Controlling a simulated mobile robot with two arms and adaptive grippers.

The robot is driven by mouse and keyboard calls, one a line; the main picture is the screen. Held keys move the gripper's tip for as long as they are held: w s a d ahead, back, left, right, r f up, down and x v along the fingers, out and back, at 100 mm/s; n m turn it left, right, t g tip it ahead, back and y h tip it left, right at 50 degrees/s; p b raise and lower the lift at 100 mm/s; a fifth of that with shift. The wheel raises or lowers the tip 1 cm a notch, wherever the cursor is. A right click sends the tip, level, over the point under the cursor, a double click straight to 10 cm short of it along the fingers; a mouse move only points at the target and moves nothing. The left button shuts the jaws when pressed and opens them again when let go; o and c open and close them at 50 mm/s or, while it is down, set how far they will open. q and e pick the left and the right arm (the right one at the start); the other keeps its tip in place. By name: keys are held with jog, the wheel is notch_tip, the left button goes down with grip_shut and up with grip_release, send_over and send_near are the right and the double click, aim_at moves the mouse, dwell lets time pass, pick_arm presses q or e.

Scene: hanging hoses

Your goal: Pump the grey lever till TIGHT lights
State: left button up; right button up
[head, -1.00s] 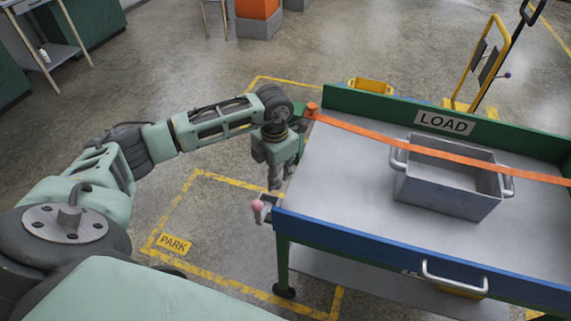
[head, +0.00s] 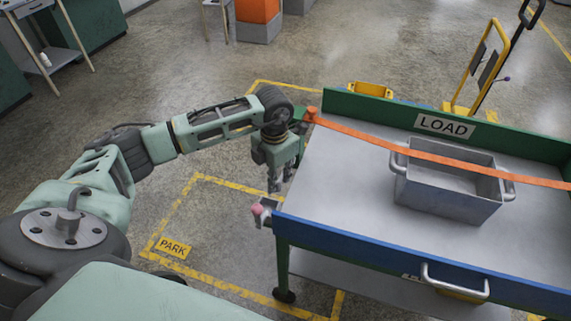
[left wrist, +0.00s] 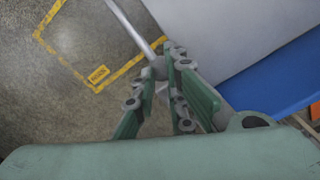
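My left gripper (head: 279,186) points down just off the left end of the cart, above a small grey box (head: 268,212) with a pink rounded part (head: 256,209) at the cart's corner. In the left wrist view a straight grey rod (left wrist: 132,28), which looks like the lever, runs down to the fingertips (left wrist: 160,68). Its end lies between or right at them; contact is not clear. In the head view the gripper hides most of that spot. No TIGHT lettering can be read. My right gripper is not in view.
The cart top (head: 340,185) holds a grey metal bin (head: 448,205) under an orange strap (head: 400,145). A LOAD sign (head: 444,124) is on the green back board. Yellow floor lines and a PARK mark (head: 173,248) lie left of the cart. A yellow hand truck (head: 456,100) stands behind.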

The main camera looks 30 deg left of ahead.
pick_arm(q)
jog(key=shift+w+r+p, duration=0.1)
jog(key=shift+r+p, duration=0.6)
jog(key=shift+r, duration=0.8)
jog(key=r, duration=0.1)
jog(key=w+r+p, duration=0.1)
jog(key=w+r, duration=0.1)
jog(key=r, duration=0.1)
jog(key=shift+a+r, duration=0.1)
jog(key=shift+a, duration=0.1)
jog(key=b, duration=0.3)
send_over(279, 180)
jog(key=s, duration=0.2)
jog(key=shift+w+d+f, duration=0.1)
jog(key=shift+d+f, duration=0.05)
jog(key=shift+f, duration=1)
jog(key=shift+w+d+f, duration=0.1)
jog(key=shift+f, duration=1.2)
jog(key=shift+s+d+f+b, duration=0.1)
jog(key=shift+s+f+b, duration=0.1)
jog(key=shift+f+b, duration=0.4)
jog(key=shift+s+d+f+b, duration=0.1)
jog(key=shift+s+f+b, duration=0.15)
jog(key=shift+f, duration=0.55)
